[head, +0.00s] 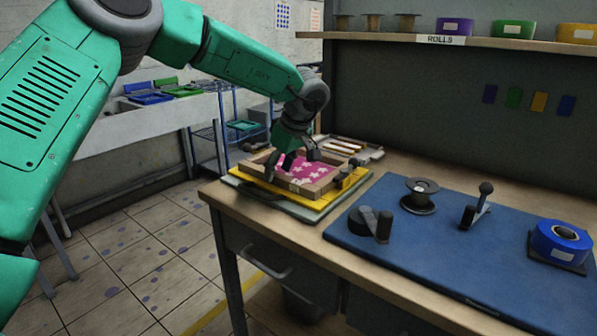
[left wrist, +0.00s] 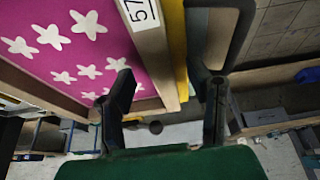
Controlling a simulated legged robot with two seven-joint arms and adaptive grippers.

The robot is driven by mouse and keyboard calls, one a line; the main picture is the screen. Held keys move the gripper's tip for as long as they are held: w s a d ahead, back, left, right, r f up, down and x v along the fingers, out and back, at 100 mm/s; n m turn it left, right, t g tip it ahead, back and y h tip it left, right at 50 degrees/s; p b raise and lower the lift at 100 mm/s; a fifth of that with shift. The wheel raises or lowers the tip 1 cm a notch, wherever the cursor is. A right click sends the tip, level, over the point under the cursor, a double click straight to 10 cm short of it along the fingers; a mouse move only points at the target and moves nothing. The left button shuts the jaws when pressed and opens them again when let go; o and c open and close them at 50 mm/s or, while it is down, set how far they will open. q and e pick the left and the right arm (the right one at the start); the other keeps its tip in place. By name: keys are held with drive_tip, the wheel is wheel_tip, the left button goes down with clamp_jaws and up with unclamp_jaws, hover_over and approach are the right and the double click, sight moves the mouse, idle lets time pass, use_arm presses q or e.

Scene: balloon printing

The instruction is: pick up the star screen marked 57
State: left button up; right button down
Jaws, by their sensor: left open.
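The star screen (head: 322,174) is a wooden frame around a pink mesh with white stars. It lies on a yellow base at the table's left end. In the left wrist view its pink mesh (left wrist: 85,50) fills the upper left, and a white label (left wrist: 139,12) reading 57 is on the frame. My left gripper (head: 299,162) is over the screen in the head view. In the left wrist view my left gripper (left wrist: 165,85) is open, its fingers on either side of the frame's near edge; contact cannot be told. My right gripper is not in view.
A blue mat (head: 400,250) holds a black spool (head: 419,194), a small lever tool (head: 477,205) and a blue tape roll (head: 561,243). A shelf (head: 470,41) with rolls hangs above. The floor (head: 150,260) left of the table is open.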

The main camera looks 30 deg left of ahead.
use_arm(q)
drive_tip(key=shift+x, duration=1)
drive_tip(key=shift+s, duration=0.1)
clamp_jaws()
drive_tip(key=shift+r, duration=0.1)
